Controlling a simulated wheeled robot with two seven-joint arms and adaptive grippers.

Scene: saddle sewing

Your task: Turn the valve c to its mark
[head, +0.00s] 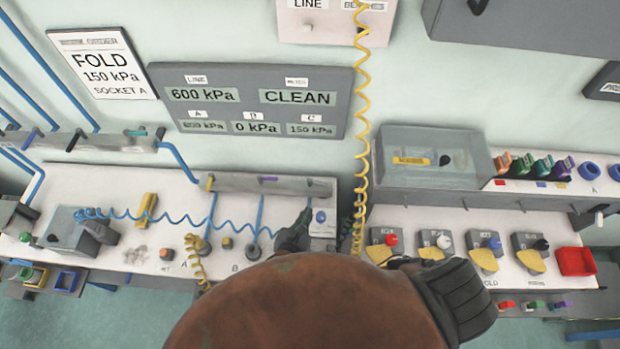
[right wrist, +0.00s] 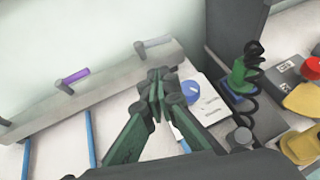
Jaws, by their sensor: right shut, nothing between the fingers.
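A grey manifold bar (head: 240,184) runs along the back of the white bench and carries several small valve handles. A purple handle (head: 268,179) sits mid-bar; it also shows in the right wrist view (right wrist: 74,77). A pale grey handle (right wrist: 154,43) sits further right on the bar. No letter on the handles is readable, so I cannot tell for certain which is valve c, nor see its mark. My right gripper (head: 303,219) is shut and empty, just in front of the bar's right end. In the right wrist view its fingertips (right wrist: 158,82) are below the pale handle.
A blue round knob (right wrist: 190,91) on a white card lies right beside the fingers. A yellow coiled hose (head: 360,170) hangs to the right. A wall panel (head: 250,100) shows pressures, with C at 150 kPa. My brown arm covers the bench front.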

